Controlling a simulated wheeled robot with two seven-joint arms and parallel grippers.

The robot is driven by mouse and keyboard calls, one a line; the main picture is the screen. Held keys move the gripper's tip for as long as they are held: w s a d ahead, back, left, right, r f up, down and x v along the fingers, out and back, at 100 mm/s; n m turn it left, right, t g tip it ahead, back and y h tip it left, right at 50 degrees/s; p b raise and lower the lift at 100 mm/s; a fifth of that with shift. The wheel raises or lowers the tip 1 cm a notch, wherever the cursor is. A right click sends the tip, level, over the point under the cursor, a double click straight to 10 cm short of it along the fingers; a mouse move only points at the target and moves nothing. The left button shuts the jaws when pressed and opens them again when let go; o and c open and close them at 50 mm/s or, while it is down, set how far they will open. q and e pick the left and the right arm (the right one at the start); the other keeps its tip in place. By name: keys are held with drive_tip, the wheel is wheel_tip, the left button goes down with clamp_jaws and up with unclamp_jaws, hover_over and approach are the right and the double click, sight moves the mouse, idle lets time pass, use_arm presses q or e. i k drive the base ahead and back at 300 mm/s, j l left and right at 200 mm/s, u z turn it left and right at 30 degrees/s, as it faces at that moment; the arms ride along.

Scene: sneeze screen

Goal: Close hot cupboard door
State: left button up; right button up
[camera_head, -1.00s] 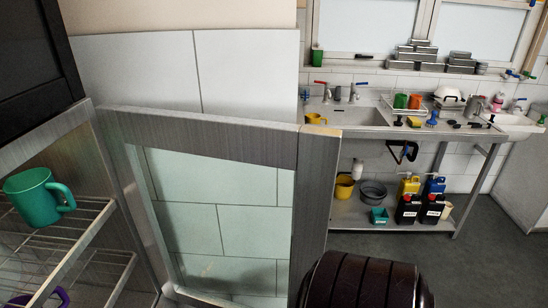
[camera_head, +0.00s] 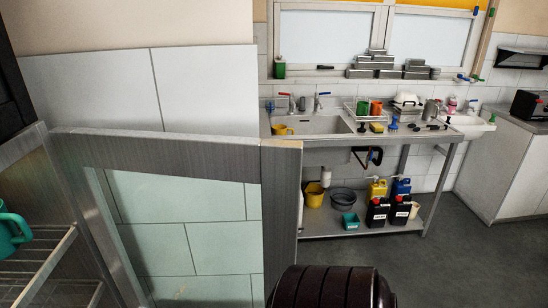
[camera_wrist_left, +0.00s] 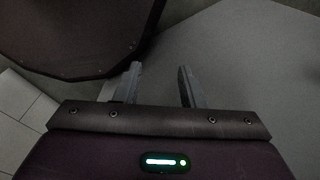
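The hot cupboard door (camera_head: 160,150) is a grey metal frame around a clear glass pane (camera_head: 188,235). It stands wide open at the left of the head view, swung out from the cupboard (camera_head: 28,152). A green mug (camera_head: 10,230) sits on a wire shelf inside, cut off by the left edge. My left gripper (camera_wrist_left: 160,86) shows in the left wrist view with its two fingers apart and nothing between them. It does not show in the head view. My right gripper is in neither view.
A sink counter (camera_head: 345,135) with bottles and tubs below stands beyond the door. My dark ribbed arm part (camera_head: 330,288) is at the bottom, close to the door's free edge. Grey floor (camera_head: 440,270) is clear at right.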

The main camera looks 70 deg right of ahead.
sight(276, 164)
drive_tip(key=l+u, duration=0.1)
drive_tip(key=l, duration=0.35)
drive_tip(key=k+l+u, duration=0.1)
drive_tip(key=l, duration=0.3)
drive_tip(key=l+u, duration=0.1)
drive_tip(key=l, duration=0.35)
drive_tip(key=k+l+u, duration=0.15)
drive_tip(key=l, duration=0.25)
drive_tip(key=k+l+u, duration=0.1)
drive_tip(key=l, duration=0.35)
drive_tip(key=k+l+u, duration=0.1)
drive_tip(key=l, duration=0.3)
drive_tip(key=k+l+u, duration=0.1)
drive_tip(key=l, duration=0.3)
drive_tip(key=k, duration=0.1)
